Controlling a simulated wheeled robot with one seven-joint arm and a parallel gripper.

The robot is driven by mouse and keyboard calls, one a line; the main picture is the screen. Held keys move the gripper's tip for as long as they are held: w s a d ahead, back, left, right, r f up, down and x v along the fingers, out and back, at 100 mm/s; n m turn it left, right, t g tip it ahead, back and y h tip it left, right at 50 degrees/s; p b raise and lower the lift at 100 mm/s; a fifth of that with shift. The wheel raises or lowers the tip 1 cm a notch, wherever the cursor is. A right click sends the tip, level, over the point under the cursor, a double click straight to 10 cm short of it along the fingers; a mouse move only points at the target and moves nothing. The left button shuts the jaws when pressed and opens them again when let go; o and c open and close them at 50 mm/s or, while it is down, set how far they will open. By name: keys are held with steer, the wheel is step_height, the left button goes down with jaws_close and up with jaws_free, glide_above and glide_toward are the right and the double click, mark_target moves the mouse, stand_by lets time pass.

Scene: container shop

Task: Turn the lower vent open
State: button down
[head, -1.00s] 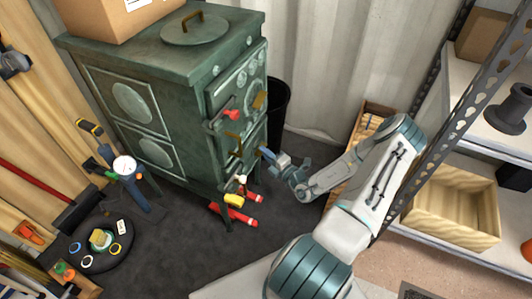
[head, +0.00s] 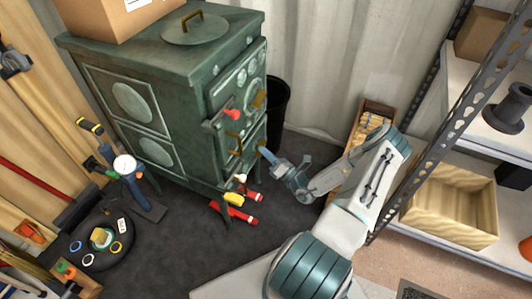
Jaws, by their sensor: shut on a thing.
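The green stove (head: 185,105) stands against the wall, its front facing right. On its upper front are a red knob (head: 232,114) and a brass piece (head: 259,99). A brass handle (head: 234,141) is lower on the front. My gripper (head: 264,151) has its blue fingers at the lower right of the stove front. It is shut on the lower vent, whose handle is mostly hidden by the fingers and small in this view. I cannot tell how far the vent is turned.
Red-and-white tubes (head: 235,212) and a yellow item (head: 233,199) lie on the floor below the stove front. A black bin (head: 278,105) stands behind it. A metal shelf (head: 452,190) with a wooden crate (head: 455,208) is at the right.

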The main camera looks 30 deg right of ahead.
steer(key=shift+f+n, duration=0.1)
steer(key=shift+n, duration=0.2)
steer(key=c, duration=1.5)
jaws_free()
steer(key=shift+s, duration=0.1)
steer(key=p+v, duration=0.2)
steer(key=v, duration=1.1)
steer(key=shift+s+d+f, duration=0.15)
steer(key=shift+s+d, duration=0.1)
